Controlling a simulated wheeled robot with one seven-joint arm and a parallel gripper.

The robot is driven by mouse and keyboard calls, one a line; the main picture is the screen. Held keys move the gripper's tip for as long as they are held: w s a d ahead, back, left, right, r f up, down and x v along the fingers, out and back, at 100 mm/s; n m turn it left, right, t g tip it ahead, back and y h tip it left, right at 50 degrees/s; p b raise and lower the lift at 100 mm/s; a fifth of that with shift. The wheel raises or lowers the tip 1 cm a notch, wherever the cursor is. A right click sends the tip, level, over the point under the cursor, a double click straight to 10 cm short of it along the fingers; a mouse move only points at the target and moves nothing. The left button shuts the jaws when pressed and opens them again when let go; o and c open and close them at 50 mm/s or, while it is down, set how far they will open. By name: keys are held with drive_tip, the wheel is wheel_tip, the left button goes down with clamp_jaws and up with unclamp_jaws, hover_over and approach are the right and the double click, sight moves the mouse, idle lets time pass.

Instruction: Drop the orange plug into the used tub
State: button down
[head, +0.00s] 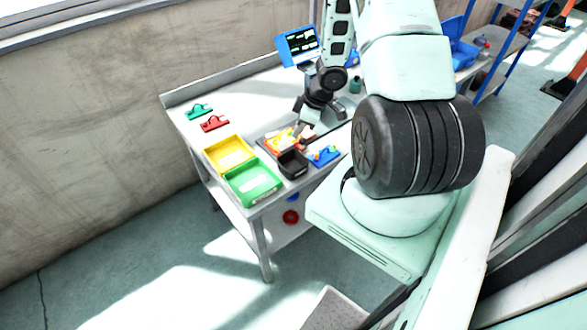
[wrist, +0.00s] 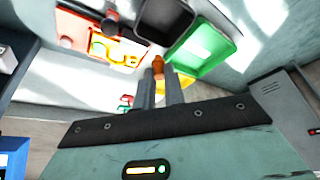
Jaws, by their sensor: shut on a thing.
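My gripper (wrist: 160,80) is shut on a small orange plug (wrist: 158,63), which shows at the fingertips in the wrist view. In the head view my gripper (head: 301,129) is over the bench, close to the orange and yellow hoist part (head: 283,140); the plug cannot be made out there. Three tubs stand near it: a yellow tub (head: 229,140), a green tub (head: 270,187) and a small black tub (head: 293,172). I cannot read which one is marked used. The wrist view also shows the green tub (wrist: 205,50) and the black tub (wrist: 137,27).
A blue tray with small parts (head: 325,158) sits right of the black tub. Green (head: 199,110) and red (head: 214,123) parts lie at the bench's left end. A blue-framed screen (head: 298,45) stands at the back. The bench middle behind the tubs is mostly clear.

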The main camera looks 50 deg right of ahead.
wheel_tip(320, 180, down, 4)
drive_tip(key=b, duration=0.3)
drive_tip(key=shift+f+b, duration=0.1)
drive_tip(key=shift+b, duration=0.25)
drive_tip(key=c, duration=1.4)
unclamp_jaws()
drive_tip(key=p+v, duration=0.4)
drive_tip(key=v, duration=1.3)
drive_tip(key=shift+d+r, duration=0.15)
drive_tip(key=shift+r, duration=0.1)
